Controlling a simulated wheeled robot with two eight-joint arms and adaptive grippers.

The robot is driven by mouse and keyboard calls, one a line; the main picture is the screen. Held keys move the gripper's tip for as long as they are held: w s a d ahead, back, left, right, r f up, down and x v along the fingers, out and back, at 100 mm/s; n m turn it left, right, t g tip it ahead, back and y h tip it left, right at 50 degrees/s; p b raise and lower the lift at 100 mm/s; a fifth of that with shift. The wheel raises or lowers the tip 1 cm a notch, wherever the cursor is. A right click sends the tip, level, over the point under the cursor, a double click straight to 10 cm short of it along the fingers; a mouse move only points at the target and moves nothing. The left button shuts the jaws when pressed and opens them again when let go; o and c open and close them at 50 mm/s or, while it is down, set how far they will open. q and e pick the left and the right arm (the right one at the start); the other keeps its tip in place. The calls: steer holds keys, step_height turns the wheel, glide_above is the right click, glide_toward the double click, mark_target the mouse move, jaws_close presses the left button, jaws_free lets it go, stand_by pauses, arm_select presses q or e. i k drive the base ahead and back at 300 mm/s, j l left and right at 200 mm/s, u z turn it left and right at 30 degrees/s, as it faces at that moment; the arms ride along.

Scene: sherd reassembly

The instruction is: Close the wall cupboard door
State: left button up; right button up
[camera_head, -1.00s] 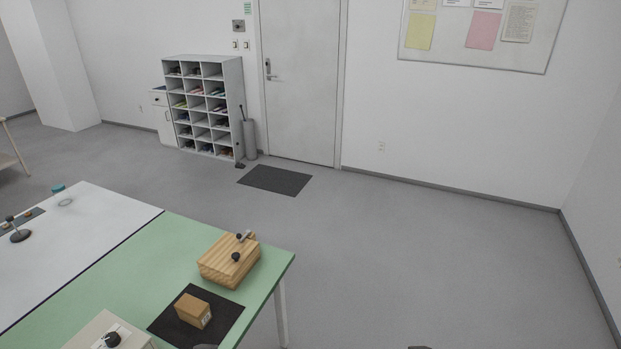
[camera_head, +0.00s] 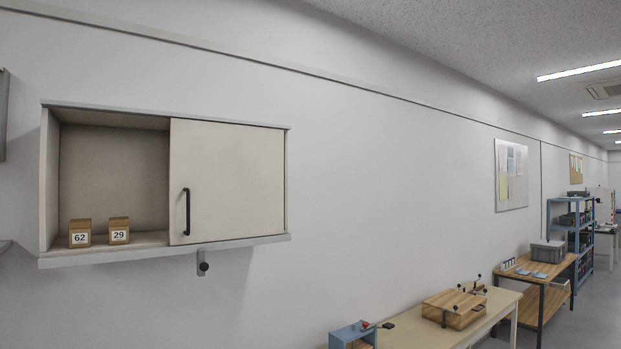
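The wall cupboard (camera_head: 110,106) hangs on the white wall at the left of the head view. Its pale sliding door (camera_head: 235,180) covers the right half, and the left half is open. A black bar handle (camera_head: 187,212) stands upright near the door's left edge. Inside the open half, a small brown box labelled 62 (camera_head: 80,226) and another labelled 29 (camera_head: 119,223) stand on the cupboard floor. Neither of my grippers shows in this view.
A small bracket with a black knob (camera_head: 203,266) sits under the cupboard. Below right, a table (camera_head: 408,336) carries a blue box (camera_head: 346,335) and a wooden block with black knobs (camera_head: 455,307). A wooden bench (camera_head: 541,282) and blue shelves (camera_head: 583,248) stand beyond.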

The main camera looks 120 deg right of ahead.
mark_target(226, 180)
steer(key=z, duration=3.5)
